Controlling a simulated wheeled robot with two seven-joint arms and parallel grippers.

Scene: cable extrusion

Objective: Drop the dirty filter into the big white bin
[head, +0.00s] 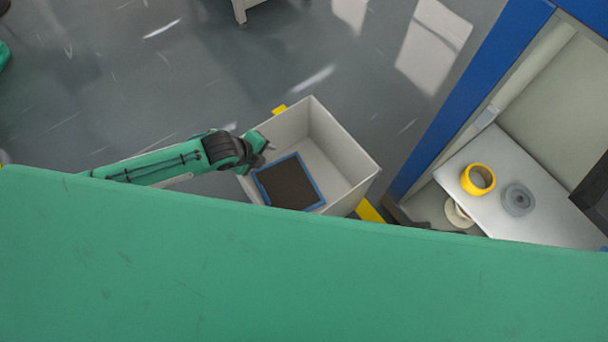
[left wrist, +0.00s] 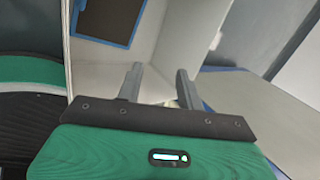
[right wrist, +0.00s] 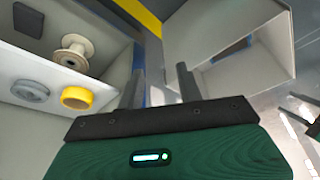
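The big white bin (head: 345,150) stands open on the floor in the head view. The dirty filter (head: 287,184), a dark panel in a blue frame, shows within the bin's outline at its lower left. The filter (left wrist: 110,20) also shows at the top of the left wrist view, between pale bin walls, apart from the fingers. My left gripper (head: 264,147) is over the bin's left side, beside the filter; its fingers (left wrist: 158,88) are apart and empty. My right gripper (right wrist: 160,85) is open and empty, with the bin (right wrist: 225,40) ahead to the right; the head view does not show it.
A shelf (head: 535,165) on the right holds a yellow tape roll (head: 478,179) and a grey roll (head: 517,200). A pale spool (head: 457,214) sits lower. A blue post (head: 470,100) stands between shelf and bin. Grey floor (head: 190,70) is clear behind the bin.

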